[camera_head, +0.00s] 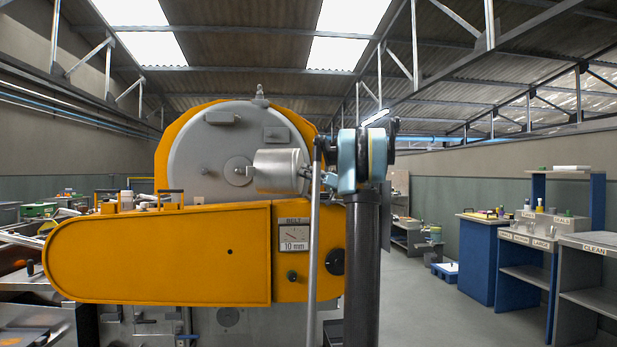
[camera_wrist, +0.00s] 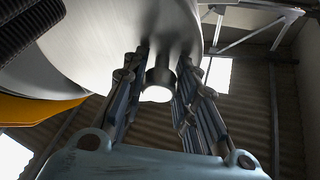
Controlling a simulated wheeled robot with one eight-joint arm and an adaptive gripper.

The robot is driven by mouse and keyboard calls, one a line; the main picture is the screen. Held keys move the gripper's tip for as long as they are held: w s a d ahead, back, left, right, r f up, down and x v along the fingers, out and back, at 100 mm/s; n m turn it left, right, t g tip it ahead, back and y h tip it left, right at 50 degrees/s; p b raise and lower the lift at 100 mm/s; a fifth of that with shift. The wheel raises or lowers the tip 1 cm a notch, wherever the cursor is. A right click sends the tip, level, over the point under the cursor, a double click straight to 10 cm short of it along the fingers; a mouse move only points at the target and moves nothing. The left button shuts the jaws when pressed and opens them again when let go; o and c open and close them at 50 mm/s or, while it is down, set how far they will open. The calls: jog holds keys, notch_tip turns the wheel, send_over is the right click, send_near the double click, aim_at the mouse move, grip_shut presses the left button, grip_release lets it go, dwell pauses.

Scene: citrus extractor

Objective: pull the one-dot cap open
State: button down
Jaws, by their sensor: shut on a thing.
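A shiny silver cylinder (camera_head: 277,171), which I take to be the cap, stands out in front of the grey round drum face (camera_head: 215,140) of the orange machine. No dot mark is readable on it. In the wrist view the silver cap (camera_wrist: 135,35) fills the upper left, with a short bright stub (camera_wrist: 160,80) between my fingers. My gripper (camera_head: 314,176) is at the right end of the cap. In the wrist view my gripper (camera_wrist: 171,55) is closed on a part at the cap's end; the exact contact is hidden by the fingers.
The orange belt cover (camera_head: 150,253) with a "BELT 10 mm" gauge (camera_head: 293,235) lies below the cap. A dark knob (camera_head: 336,262) sits at its right. Blue and grey benches (camera_head: 480,255) stand at the right, with open floor (camera_head: 425,300) before them.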

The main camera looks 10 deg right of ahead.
jog(key=shift+w+d, duration=0.1)
jog(key=shift+w, duration=0.05)
jog(key=c, duration=1.3)
grip_release()
jog(key=shift+f, duration=0.1)
jog(key=v, duration=1.2)
